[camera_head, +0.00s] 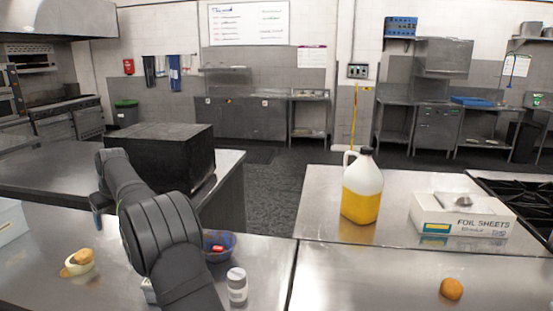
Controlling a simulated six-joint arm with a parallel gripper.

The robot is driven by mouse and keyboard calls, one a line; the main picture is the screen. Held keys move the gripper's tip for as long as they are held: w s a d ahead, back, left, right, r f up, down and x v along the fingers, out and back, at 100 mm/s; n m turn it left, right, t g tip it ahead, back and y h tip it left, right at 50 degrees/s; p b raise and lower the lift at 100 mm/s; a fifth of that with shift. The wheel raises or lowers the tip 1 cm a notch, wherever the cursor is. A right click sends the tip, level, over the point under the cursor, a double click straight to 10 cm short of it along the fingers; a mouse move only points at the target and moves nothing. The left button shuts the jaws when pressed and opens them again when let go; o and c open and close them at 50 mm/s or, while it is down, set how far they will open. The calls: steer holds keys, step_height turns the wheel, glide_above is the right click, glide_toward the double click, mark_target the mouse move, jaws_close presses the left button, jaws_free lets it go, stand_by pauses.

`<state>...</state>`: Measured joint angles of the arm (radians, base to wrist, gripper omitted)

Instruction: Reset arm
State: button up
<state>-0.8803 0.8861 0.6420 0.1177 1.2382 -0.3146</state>
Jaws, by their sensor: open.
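My arm rises from the bottom of the view over the left steel counter (40,225) and bends away to the upper left. My gripper (98,212) shows only as a small dark part at the left of the arm, low by the far edge of the near counter. It is open, and most of it is hidden behind the arm links. I see nothing held in the part that shows.
A black box (160,155) stands just beyond my arm. A blue bowl (229,246) and white bottle (237,286) stand close at its right. An orange-topped item (80,262) lies left. A yellow-filled jug (361,190), foil box (462,215) and orange fruit (451,289) are on the right counter.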

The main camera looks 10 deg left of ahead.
steer(key=w+d+f+n+g, duration=0.1)
steer(key=w+d+f+n, duration=0.1)
steer(key=d, duration=0.4)
steer(key=w+d+f+n, duration=0.2)
steer(key=w+d, duration=0.1)
steer(key=d, duration=0.2)
steer(key=s+a+f, duration=0.1)
steer(key=a+f, duration=0.1)
steer(key=a, duration=0.1)
steer(key=s+a+f, duration=0.1)
steer(key=a+f, duration=0.2)
steer(key=a, duration=0.1)
steer(key=s+a+f, duration=0.2)
steer(key=a+f, duration=0.1)
steer(key=shift+s+a, duration=0.1)
steer(key=shift+a, duration=0.05)
steer(key=shift+f+y, duration=0.3)
steer(key=shift+f, duration=0.05)
